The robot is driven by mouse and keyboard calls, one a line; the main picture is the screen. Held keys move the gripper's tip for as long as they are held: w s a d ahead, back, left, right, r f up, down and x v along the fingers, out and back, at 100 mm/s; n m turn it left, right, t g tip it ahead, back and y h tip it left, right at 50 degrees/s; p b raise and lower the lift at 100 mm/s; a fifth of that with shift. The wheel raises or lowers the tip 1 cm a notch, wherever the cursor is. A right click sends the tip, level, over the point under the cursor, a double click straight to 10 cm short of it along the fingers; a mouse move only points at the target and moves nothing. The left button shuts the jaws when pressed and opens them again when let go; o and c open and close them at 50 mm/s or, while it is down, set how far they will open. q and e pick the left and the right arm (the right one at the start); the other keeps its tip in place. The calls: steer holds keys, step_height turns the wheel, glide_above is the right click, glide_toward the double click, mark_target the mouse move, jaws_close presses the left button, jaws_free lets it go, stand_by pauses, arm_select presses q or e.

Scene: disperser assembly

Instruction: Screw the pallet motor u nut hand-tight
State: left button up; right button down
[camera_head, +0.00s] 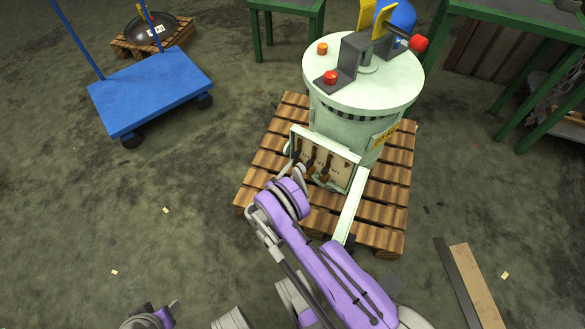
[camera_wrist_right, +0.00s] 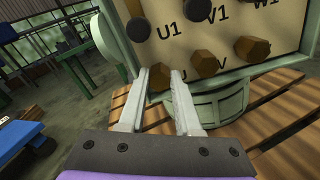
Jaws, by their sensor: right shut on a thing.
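The pale green motor (camera_head: 350,120) stands upright on a wooden pallet (camera_head: 385,228), with its open terminal box (camera_head: 340,165) facing me. In the right wrist view, the terminal board (camera_wrist_right: 225,30) carries brown and dark nuts and the labels U1, V1, W1 above and U, V below. My right gripper (camera_wrist_right: 165,78) is shut on the brown U nut (camera_wrist_right: 159,79), at the lower left of the board. The fingers hide much of this nut. Part of my left arm shows at the bottom edge of the head view, around its gripper (camera_head: 160,312); its fingers are unclear.
A blue cart (camera_head: 150,90) stands at the left, with a pallet (camera_head: 125,45) behind it. Green tables (camera_head: 500,15) stand at the back. A plank (camera_head: 475,280) lies at the right front. The floor left of the motor's pallet is mostly clear.

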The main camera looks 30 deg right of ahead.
steer(key=m, duration=0.4)
steer(key=shift+s+f+m, duration=0.1)
steer(key=shift+m, duration=0.2)
steer(key=m, duration=0.3)
steer(key=shift+m, duration=0.4)
steer(key=m, duration=0.4)
steer(key=shift+f, duration=0.15)
steer(key=shift+f+m, duration=0.1)
steer(key=shift+m, duration=1.6)
steer(key=c, duration=0.6)
jaws_free()
steer(key=shift+s, duration=0.1)
